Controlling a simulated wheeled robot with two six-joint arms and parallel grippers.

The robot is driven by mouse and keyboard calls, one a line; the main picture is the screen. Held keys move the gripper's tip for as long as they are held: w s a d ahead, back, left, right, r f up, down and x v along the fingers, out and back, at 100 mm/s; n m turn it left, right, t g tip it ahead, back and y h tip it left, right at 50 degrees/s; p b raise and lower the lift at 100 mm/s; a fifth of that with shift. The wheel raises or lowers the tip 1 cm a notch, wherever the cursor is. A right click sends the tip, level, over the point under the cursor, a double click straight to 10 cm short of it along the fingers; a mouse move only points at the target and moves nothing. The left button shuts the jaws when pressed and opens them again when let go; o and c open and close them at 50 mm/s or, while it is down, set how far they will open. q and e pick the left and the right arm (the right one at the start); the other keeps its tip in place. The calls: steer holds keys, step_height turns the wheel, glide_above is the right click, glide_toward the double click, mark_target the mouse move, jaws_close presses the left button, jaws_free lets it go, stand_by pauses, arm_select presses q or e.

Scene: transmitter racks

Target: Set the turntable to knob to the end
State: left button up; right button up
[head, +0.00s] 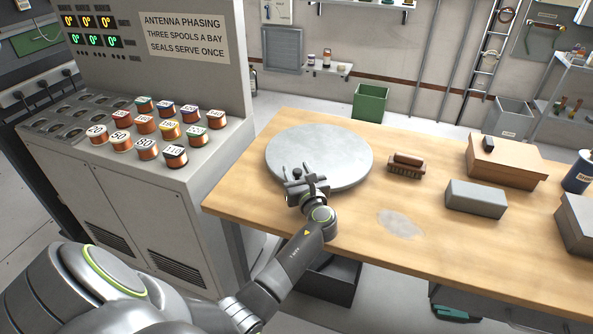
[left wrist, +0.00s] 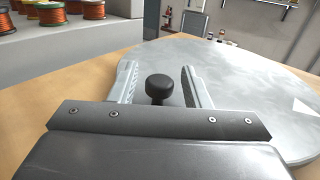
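The turntable (head: 335,150) is a round grey disc lying on the wooden workbench; it also fills the right of the left wrist view (left wrist: 250,85). A small black knob (left wrist: 159,88) stands up from the disc near its edge; in the head view the knob (head: 297,173) is at the disc's near-left side. My left gripper (head: 303,173) is over that edge with its fingers apart. In the left wrist view the knob is between the open fingers of the gripper (left wrist: 158,80), with gaps on both sides. My right gripper is not in view.
A grey console (head: 120,190) with several labelled wire spools stands at the left. The bench (head: 330,225) has free room in front.

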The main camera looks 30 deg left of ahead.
arm_select(q)
jaws_close()
steer(key=shift+a, duration=0.1)
